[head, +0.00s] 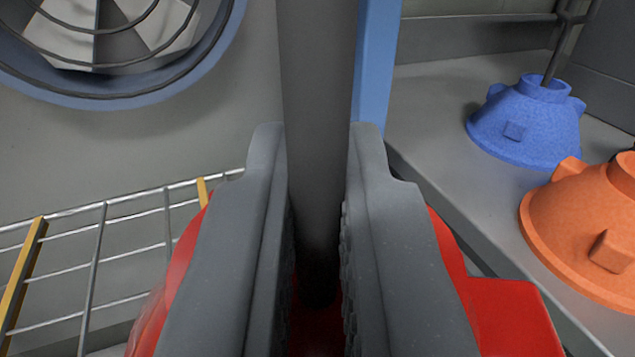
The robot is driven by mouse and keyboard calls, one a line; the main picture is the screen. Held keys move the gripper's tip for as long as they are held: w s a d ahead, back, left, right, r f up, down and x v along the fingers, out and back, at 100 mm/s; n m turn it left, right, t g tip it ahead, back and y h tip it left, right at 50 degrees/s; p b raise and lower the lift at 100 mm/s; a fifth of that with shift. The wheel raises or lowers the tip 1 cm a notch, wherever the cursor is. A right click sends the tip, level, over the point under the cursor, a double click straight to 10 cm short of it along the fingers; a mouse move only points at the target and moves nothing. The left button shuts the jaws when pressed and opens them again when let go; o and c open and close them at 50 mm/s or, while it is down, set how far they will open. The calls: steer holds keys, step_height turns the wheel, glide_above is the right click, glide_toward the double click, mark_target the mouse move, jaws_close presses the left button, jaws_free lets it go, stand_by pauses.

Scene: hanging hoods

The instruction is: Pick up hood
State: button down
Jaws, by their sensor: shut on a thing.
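My gripper (314,150) is in the middle of the view, its two grey fingers on either side of a dark grey upright rod (318,60). It is shut on this rod. The rod runs down between the fingers to a red hood (505,310) below. The fingers hide most of the red hood; parts show at both sides. A blue hood (525,125) with a thin rod rests on the grey shelf at the right. An orange hood (585,230) sits nearer on the same shelf, partly cut off by the right edge.
A grey shelf (440,110) runs along the right. A blue post (376,60) stands behind the rod. A round fan with a blue rim (130,98) is in the wall at upper left. A wire rack with yellow bars (100,260) is at lower left.

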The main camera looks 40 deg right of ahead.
steer(key=s+d+r+b+v, duration=0.1)
steer(key=b+v, duration=0.4)
steer(key=v, duration=0.6)
steer(key=shift+s+b, duration=0.35)
steer(key=shift+a+r, duration=0.1)
steer(key=shift+r, duration=0.1)
stand_by(0.3)
